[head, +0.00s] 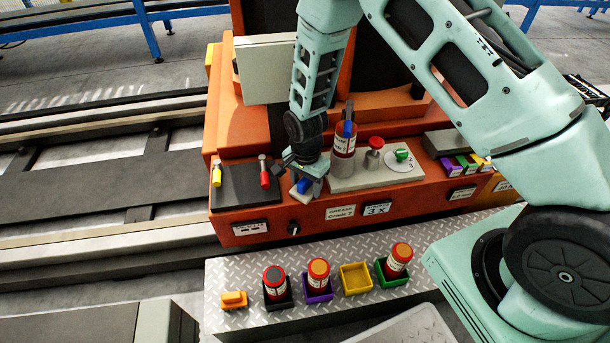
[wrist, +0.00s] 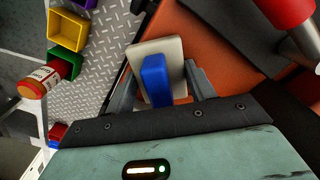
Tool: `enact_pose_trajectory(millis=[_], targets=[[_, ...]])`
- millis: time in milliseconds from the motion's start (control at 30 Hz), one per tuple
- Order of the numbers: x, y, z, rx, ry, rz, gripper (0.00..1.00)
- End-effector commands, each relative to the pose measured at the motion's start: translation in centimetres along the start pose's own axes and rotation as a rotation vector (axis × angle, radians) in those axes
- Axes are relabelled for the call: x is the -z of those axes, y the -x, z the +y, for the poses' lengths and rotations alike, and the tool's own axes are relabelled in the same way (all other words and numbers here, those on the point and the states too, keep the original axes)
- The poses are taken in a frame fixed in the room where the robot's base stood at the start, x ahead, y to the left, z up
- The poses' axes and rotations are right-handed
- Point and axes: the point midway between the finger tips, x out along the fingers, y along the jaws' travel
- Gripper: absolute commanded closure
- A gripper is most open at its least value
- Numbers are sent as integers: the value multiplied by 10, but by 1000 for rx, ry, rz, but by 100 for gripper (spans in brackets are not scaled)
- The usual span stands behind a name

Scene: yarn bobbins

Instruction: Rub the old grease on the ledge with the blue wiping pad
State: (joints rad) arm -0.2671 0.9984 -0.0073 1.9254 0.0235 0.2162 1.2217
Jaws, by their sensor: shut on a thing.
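The blue wiping pad has a blue block handle (wrist: 155,80) and a pale, off-white base (wrist: 144,52). My gripper (wrist: 160,86) is shut on the blue handle, one finger on each side. In the head view my gripper (head: 305,172) points down at the front of the orange ledge (head: 270,222), with the blue wiping pad (head: 304,187) under it. The pad is at the ledge's front edge, between a dark plate and a light plate; I cannot tell whether its base touches. I cannot make out the old grease; the pad and gripper may hide it.
The dark plate (head: 238,187) with yellow and red handles is left of the gripper. The light plate (head: 345,181) to the right bears a red-and-white can (head: 343,141), a red knob and a green dial. On the metal step (head: 225,272) below are an orange-handled pad (head: 233,299) and coloured trays with cans.

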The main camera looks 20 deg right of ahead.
Motion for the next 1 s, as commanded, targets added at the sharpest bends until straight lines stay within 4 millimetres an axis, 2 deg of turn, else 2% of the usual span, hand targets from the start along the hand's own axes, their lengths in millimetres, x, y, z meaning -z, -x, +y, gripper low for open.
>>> enact_pose_trajectory(millis=[200,567,1000], targets=[[-11,-1,12,-2,0,-1,64],[-12,1,12,-1,0,0,64],[-12,42,12,0,0,0,64]])
